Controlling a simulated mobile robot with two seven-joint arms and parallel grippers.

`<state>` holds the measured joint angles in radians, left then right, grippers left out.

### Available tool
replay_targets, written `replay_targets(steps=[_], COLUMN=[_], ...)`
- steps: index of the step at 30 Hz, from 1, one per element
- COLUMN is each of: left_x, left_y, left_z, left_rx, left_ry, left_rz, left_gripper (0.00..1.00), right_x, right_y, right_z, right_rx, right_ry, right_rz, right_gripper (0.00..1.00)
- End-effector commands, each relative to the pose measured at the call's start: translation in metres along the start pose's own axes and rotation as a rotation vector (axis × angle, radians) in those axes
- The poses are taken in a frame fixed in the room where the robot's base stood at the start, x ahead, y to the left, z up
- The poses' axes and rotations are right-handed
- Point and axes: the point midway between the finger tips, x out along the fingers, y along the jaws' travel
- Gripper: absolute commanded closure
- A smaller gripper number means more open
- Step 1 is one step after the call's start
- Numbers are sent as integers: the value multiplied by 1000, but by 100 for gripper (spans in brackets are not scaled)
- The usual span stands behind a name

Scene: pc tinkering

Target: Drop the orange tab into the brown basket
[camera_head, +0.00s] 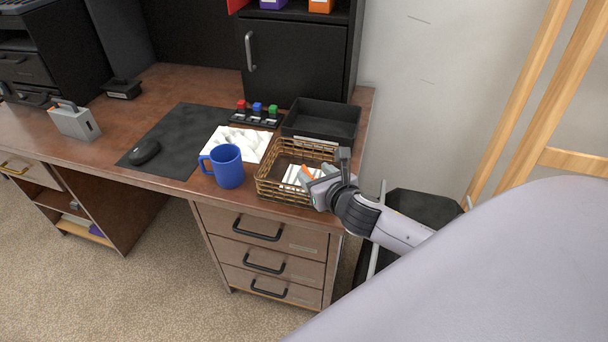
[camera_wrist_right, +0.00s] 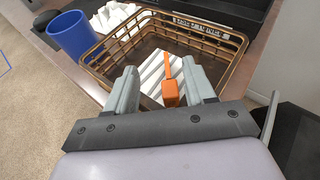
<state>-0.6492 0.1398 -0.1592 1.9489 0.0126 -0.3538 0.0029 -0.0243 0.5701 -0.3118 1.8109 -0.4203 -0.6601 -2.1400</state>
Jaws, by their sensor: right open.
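The brown wire basket (camera_head: 268,190) stands at the right front of the desk. It also shows in the right wrist view (camera_wrist_right: 226,74). My right gripper (camera_head: 312,181) is at the basket's right front side, with its fingers reaching over the inside. In the right wrist view my right gripper (camera_wrist_right: 160,76) is open, its two fingers apart. The orange tab (camera_wrist_right: 170,90) shows between the fingers, over a white ribbed item (camera_wrist_right: 153,72) in the basket. I cannot tell whether the tab touches that item or a finger. My left gripper is not in view.
A blue mug (camera_head: 227,167) stands just left of the basket. A black tray (camera_head: 322,120) lies behind it. White papers (camera_head: 238,142), a dark mat (camera_head: 180,138) and a mouse (camera_head: 144,152) lie further left. A black bin (camera_head: 420,207) stands right of the desk.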

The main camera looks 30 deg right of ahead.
Motion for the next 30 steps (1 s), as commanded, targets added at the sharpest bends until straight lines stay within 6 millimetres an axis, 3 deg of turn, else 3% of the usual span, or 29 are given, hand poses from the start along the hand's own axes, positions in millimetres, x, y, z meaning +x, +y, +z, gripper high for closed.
replay_targets(steps=[15, 30], left_x=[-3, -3], left_y=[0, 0], left_z=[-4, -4], left_rx=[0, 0], left_ry=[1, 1], left_rz=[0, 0], left_gripper=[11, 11], right_x=[-61, -70], right_y=[0, 0], right_z=[0, 0], right_rx=[-2, -1], right_ry=[1, -1], right_rz=[1, 0], right_gripper=[46, 46])
